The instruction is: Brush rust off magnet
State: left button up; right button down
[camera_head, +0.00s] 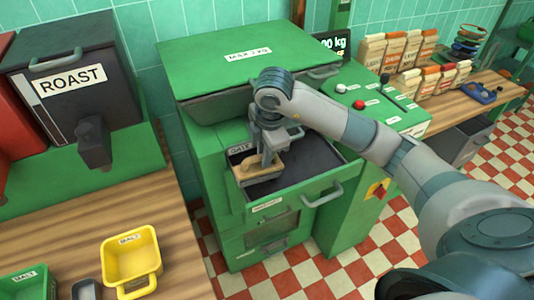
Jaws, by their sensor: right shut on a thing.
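My right gripper (270,152) reaches down into the open tray (345,172) of the green machine. It is shut on a tan wooden brush (250,172), held low over the tray's left part. Whether the brush touches the surface under it cannot be told. The tray's inside is dark; I cannot clearly pick out the magnet or any rust there, and the gripper and brush hide part of it. My left gripper is not in view.
The green machine (205,60) has a lid marked MAX 2 KG and a handle (323,195) on the tray's front. A yellow scoop (132,258) and a green container (24,283) lie on the left wooden counter. Paper bags (405,48) stand at the right.

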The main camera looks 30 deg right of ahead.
jog(key=shift+r+p, duration=2.05)
jog(key=shift+r, duration=1)
jog(key=shift+r+p, duration=0.9)
jog(key=shift+r, duration=0.6)
jog(key=shift+f, duration=0.1)
